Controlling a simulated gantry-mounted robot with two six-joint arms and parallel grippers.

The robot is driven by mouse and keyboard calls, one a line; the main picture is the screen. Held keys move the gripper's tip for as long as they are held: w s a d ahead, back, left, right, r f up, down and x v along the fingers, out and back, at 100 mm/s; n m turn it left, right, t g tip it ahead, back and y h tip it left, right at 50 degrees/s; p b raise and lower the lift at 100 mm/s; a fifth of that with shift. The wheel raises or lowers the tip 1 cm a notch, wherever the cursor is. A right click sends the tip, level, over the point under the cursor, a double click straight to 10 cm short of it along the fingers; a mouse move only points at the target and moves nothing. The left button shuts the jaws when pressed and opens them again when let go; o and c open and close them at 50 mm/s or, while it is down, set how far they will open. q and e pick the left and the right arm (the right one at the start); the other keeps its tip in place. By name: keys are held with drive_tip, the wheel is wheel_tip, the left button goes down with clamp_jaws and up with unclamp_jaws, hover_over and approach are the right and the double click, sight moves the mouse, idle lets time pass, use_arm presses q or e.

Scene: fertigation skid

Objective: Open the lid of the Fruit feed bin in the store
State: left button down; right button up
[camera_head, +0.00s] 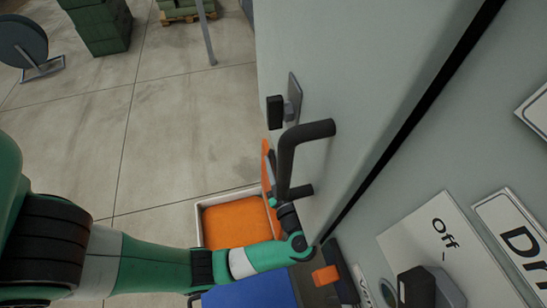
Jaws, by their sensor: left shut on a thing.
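My left arm comes in from the left, and my left gripper (276,203) is at the lower end of a black bar handle (286,155) on a tall pale grey door (355,60). The gripper looks shut on this handle, though its fingertips are small and partly hidden. An open pale-rimmed box (198,222) with an orange inside stands below, partly behind my arm. An upright orange panel (267,160) shows behind the handle. No label reading Fruit feed is visible, so I cannot tell whether this box is that bin. My right gripper is out of view.
A black latch (275,112) sits above the handle. A dark gap borders the door. A panel (440,240) marked Off is at lower right. A blue surface (255,291) lies below my arm. Green crates (100,25) and a reel (22,40) stand far left; floor between is clear.

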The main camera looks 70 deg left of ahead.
use_arm(q)
drive_tip(key=c, duration=0.8)
unclamp_jaws()
drive_tip(key=d, duration=0.4)
drive_tip(key=s+d, duration=0.1)
drive_tip(key=d, duration=0.6)
drive_tip(key=shift+s+d+b, duration=0.25)
drive_tip(key=shift+d+b, duration=0.05)
